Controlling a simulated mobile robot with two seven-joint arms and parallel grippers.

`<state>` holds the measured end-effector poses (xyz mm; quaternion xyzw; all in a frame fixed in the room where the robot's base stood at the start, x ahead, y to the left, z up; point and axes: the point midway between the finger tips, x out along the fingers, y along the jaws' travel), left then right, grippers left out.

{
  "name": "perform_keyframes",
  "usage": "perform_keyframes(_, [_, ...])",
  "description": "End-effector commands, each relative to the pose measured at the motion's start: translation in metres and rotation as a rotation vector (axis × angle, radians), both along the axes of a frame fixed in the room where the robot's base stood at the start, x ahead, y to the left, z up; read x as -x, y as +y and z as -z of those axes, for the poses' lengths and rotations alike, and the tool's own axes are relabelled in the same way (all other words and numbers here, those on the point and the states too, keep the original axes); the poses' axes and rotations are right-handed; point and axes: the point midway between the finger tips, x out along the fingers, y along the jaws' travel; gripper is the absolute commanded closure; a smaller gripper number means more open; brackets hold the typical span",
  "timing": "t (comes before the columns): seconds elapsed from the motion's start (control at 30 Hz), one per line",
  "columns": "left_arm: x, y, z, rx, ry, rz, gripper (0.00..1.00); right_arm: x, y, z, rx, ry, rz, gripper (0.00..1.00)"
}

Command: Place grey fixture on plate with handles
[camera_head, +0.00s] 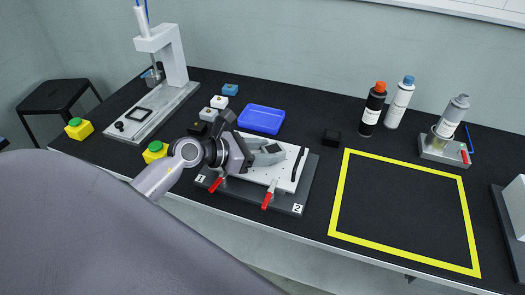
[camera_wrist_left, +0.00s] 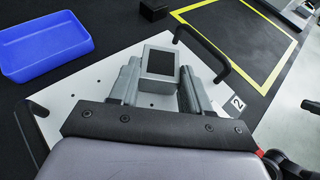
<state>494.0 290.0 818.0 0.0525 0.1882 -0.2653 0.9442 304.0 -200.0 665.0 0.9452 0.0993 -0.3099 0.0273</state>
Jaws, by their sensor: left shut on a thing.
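The white plate with handles (camera_head: 283,181) lies on a dark base on the table; it also shows in the left wrist view (camera_wrist_left: 92,84). A black handle (camera_head: 299,164) stands on its right side. The grey fixture (camera_wrist_left: 159,63), a block with a dark top, sits between my left gripper's fingers (camera_wrist_left: 162,82) over the plate. In the head view the fixture (camera_head: 271,149) is partly hidden by my left gripper (camera_head: 262,156), which is shut on it. I cannot tell whether the fixture touches the plate. My right gripper is not in view.
Red toggle clamps (camera_head: 267,196) stand at the base's front edge. A blue tray (camera_head: 261,119) is behind the plate. A small black block (camera_head: 331,137) and spray cans (camera_head: 372,108) stand to the right. The yellow-outlined area (camera_head: 405,210) is empty. A press (camera_head: 155,85) stands at the left.

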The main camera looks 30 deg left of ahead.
Motion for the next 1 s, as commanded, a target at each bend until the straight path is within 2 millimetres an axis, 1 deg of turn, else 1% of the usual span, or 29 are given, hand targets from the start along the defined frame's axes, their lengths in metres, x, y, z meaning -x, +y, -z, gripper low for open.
perform_keyframes(0.1, [0.0,0.0,0.003,-0.001,-0.002,-0.001,0.88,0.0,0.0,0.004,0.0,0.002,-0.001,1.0])
perform_keyframes(0.13, [0.0,0.0,0.004,-0.001,0.0,0.0,0.49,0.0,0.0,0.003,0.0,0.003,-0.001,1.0])
perform_keyframes(0.17, [0.0,0.0,0.003,-0.001,0.0,0.0,0.4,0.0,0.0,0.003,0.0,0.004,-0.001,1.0])
perform_keyframes(0.2, [0.0,0.0,0.003,-0.001,0.0,0.0,0.27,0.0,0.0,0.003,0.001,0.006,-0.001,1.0])
perform_keyframes(0.47, [0.0,0.0,0.002,0.0,0.0,0.0,0.27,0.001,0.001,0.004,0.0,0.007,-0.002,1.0])
perform_keyframes(0.6, [0.001,0.001,-0.003,0.0,0.0,-0.001,0.27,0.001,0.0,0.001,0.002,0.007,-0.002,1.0])
perform_keyframes(0.77, [0.017,0.011,-0.007,-0.004,0.002,0.0,0.27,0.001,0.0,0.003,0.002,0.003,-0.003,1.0])
perform_keyframes(1.0, [0.05,0.03,-0.022,-0.004,0.002,0.0,0.27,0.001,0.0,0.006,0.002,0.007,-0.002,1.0])
